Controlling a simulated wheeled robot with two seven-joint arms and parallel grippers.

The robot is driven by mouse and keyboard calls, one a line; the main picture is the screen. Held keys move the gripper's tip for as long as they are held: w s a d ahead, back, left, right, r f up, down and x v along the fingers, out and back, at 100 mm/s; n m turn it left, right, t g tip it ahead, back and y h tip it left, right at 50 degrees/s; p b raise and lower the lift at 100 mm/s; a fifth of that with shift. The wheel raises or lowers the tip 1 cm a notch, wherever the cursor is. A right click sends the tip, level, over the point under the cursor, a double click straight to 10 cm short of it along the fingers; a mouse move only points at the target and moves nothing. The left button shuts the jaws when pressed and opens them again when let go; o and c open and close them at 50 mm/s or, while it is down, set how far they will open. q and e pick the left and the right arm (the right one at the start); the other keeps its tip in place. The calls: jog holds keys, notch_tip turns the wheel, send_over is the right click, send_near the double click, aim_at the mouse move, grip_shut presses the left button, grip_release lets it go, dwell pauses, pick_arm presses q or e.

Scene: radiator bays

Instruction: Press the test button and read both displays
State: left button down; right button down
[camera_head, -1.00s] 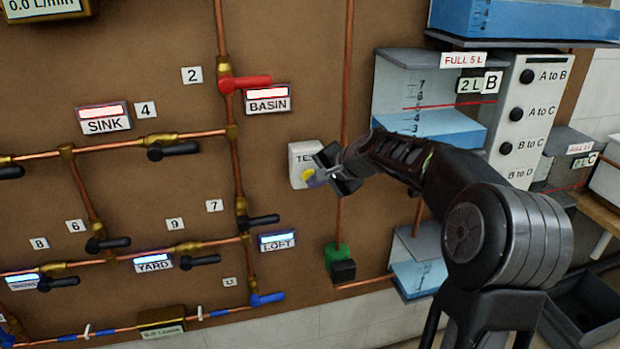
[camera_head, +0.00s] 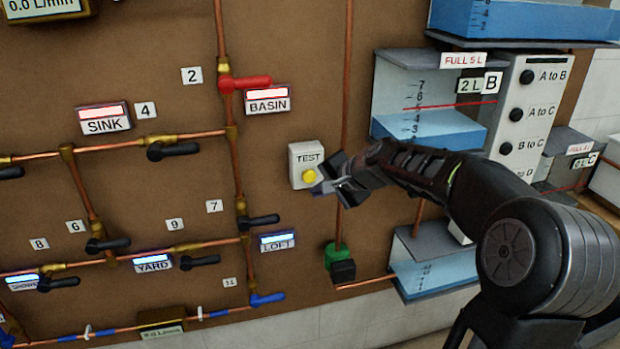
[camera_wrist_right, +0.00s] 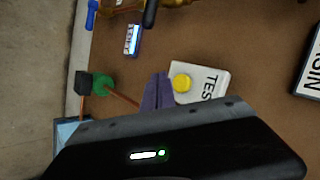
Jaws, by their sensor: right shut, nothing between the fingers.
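The test button is a yellow button (camera_head: 309,176) on a white box marked TEST (camera_head: 305,156), fixed to the brown board. My right gripper (camera_head: 318,188) is shut and empty, with its tips just below and right of the button. In the right wrist view the yellow button (camera_wrist_right: 182,83) shows clear beside the shut fingertips (camera_wrist_right: 158,90). One display (camera_head: 44,8) at the top left edge reads 0.0 L/min. The other display (camera_head: 162,332) at the bottom seems to read 0.0 L/min in small, faint print. My left gripper is not in view.
Copper pipes carry a red valve handle (camera_head: 245,83), a blue handle (camera_head: 266,299) and several black ones. Tank B (camera_head: 400,90) and a white panel of black knobs (camera_head: 520,110) stand right of the button. A green fitting (camera_head: 337,252) sits below it.

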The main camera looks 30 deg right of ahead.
jog(key=shift+s+a, duration=0.25)
jog(key=shift+s, duration=0.35)
jog(key=shift+s+a, duration=0.2)
jog(key=shift+s, duration=0.4)
jog(key=s+a+f+n+g, duration=0.1)
jog(key=a+f+n, duration=0.2)
jog(key=a+f, duration=0.45)
jog(key=s+a+f+n+g, duration=0.1)
jog(key=a+f+n, duration=0.25)
jog(key=f, duration=0.75)
jog(key=s+a+f+n+g, duration=0.1)
jog(key=a+f+n, duration=0.1)
jog(key=a+f, duration=0.55)
jog(key=s+a+f+n+g+y, duration=0.1)
jog(key=s+a+f+n+g, duration=0.1)
jog(key=s+a+f, duration=0.6)
jog(key=s+a+f+n+g+y, duration=0.2)
jog(key=s+a+f, duration=0.6)
jog(key=s, duration=0.8)
notch_tip(320, 180, down, 2)
jog(key=shift+a+f+g+y, duration=0.15)
jog(key=shift+a+g+y, duration=0.2)
jog(key=shift+g, duration=0.75)
